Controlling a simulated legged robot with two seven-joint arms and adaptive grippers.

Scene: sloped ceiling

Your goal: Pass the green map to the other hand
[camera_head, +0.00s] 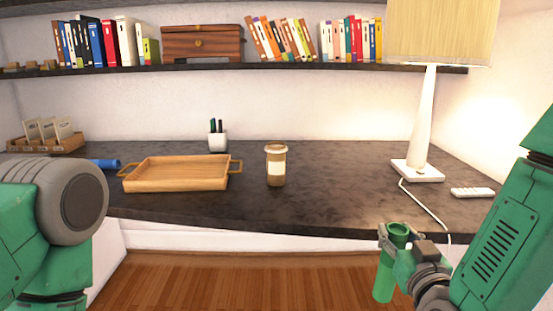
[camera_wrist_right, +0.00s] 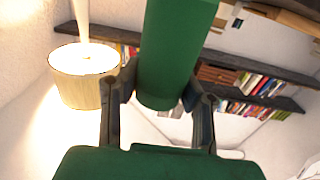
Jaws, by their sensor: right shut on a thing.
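The green map (camera_head: 384,279) is a rolled green tube. My right gripper (camera_head: 394,243) is shut on it and holds it nearly upright in front of the desk's edge, at the lower right of the head view. In the right wrist view the map (camera_wrist_right: 172,50) sits between the two fingers of my right gripper (camera_wrist_right: 160,100). My left arm comes in at the left of the head view, but its gripper is out of the frame.
The dark desk (camera_head: 330,205) holds a wooden tray (camera_head: 176,186), a coffee cup (camera_head: 276,166), a pen holder (camera_head: 217,140), a blue cylinder (camera_head: 104,163), a lamp (camera_head: 425,125) and a remote (camera_head: 473,192). A bookshelf (camera_head: 260,68) runs above. The space before the desk is clear.

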